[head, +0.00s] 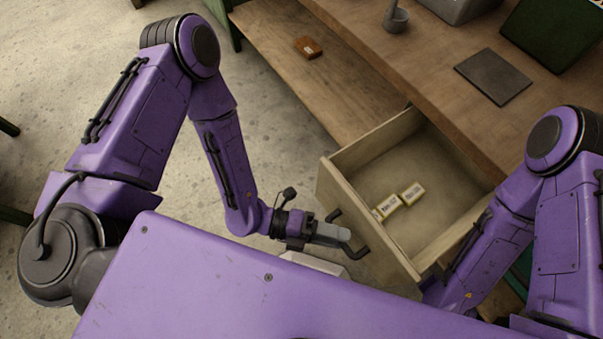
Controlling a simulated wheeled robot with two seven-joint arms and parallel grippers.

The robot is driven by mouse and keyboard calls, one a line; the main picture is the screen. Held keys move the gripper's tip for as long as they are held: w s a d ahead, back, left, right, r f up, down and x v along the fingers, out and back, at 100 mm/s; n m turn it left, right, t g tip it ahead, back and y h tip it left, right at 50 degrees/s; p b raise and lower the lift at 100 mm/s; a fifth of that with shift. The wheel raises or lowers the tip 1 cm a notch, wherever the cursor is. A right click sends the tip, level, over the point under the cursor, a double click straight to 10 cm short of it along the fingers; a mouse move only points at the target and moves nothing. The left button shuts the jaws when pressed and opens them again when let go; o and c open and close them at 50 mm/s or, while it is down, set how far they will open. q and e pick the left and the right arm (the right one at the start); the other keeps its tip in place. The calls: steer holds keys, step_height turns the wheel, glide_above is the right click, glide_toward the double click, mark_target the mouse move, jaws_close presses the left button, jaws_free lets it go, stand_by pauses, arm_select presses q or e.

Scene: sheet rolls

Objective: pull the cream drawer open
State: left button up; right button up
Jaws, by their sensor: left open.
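The cream drawer (345,203) stands pulled out from under the wooden worktop, and I see down into it. I cannot tell whether the fingers touch the bar. My right arm reaches down at the right side of the drawer, and its gripper is hidden.
The wooden worktop (440,78) holds a dark flat plate (492,76), a grey mortar-like cup (396,18) and a green bin (552,35). A lower wooden shelf (300,80) carries a small orange-brown box (308,47). Bare concrete floor lies to the left.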

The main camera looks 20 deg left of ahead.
arm_select(q)
steer(key=s+a+r, duration=0.1)
steer(key=a, duration=0.8)
steer(key=shift+r, duration=0.15)
steer(key=shift+a, duration=0.1)
steer(key=w+a+f+n+t+y+p, duration=0.1)
steer(key=w+a+f+n+t+y, duration=0.25)
steer(key=n, duration=0.85)
steer(key=w+a+f+n+t+y, duration=0.1)
steer(key=w+a+f+n+y, duration=0.35)
steer(key=n, duration=0.85)
steer(key=s+a+n+g+y+p, duration=0.3)
steer(key=s+a+n+y+p, duration=0.2)
steer(key=s+a+n+y, duration=0.4)
steer(key=shift+a+n+y+p, duration=0.3)
steer(key=shift+a+n+y, duration=1.1)
steer(key=shift+a+n, duration=1.3)
